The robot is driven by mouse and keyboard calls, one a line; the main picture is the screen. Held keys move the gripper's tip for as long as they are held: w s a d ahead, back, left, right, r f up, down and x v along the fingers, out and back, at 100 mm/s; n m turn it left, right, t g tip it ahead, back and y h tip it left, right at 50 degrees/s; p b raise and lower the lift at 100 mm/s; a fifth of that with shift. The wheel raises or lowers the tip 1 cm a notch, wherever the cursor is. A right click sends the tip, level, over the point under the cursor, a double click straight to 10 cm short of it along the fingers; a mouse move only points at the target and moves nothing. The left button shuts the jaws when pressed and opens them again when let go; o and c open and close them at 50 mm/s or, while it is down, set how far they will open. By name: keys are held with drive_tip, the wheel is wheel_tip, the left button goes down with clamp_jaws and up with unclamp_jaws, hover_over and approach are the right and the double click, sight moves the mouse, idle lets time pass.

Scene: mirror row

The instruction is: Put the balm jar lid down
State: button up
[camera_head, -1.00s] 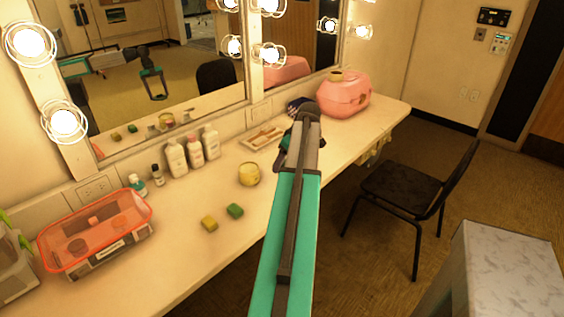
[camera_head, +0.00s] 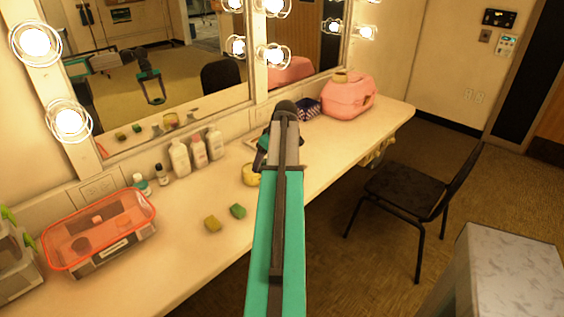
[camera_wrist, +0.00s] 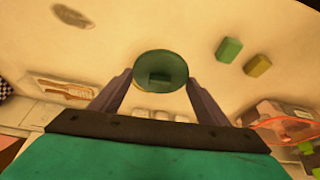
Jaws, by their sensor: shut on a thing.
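My gripper (camera_wrist: 160,82) is shut on the balm jar lid (camera_wrist: 162,68). The lid is a round, shiny disc between the two fingertips; it looks dark green, with a thin yellowish rim. In the head view my gripper (camera_head: 262,158) is over the counter, mostly behind my own arm, and the lid cannot be made out there. A yellow round jar (camera_head: 250,176) stands on the counter just below the gripper, partly covered by the arm. I cannot make out the jar in the wrist view, nor tell how high the lid is.
On the counter (camera_head: 190,255) are a green sponge (camera_head: 238,211), a yellow sponge (camera_head: 212,224), several bottles (camera_head: 180,158), a clear red-rimmed box (camera_head: 100,232) and a pink case (camera_head: 348,97). The mirror (camera_head: 165,75) rises behind. Bare counter lies around the sponges.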

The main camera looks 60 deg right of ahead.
drive_tip(key=w+a+r+n, duration=0.1)
drive_tip(key=w+a+r, duration=0.2)
drive_tip(key=w+a, duration=1.05)
drive_tip(key=w+a+r, duration=0.2)
drive_tip(key=w+a, duration=0.9)
drive_tip(key=a, duration=0.5)
drive_tip(key=w+a+r, duration=0.2)
drive_tip(key=a, duration=1.5)
drive_tip(key=w+a+r+n+y, duration=0.1)
drive_tip(key=w+a+r, duration=0.2)
drive_tip(key=a, duration=1.5)
drive_tip(key=shift+a+r+n, duration=0.2)
drive_tip(key=shift+a+n, duration=0.05)
drive_tip(key=shift+n, duration=0.05)
drive_tip(key=shift+w+d, duration=0.15)
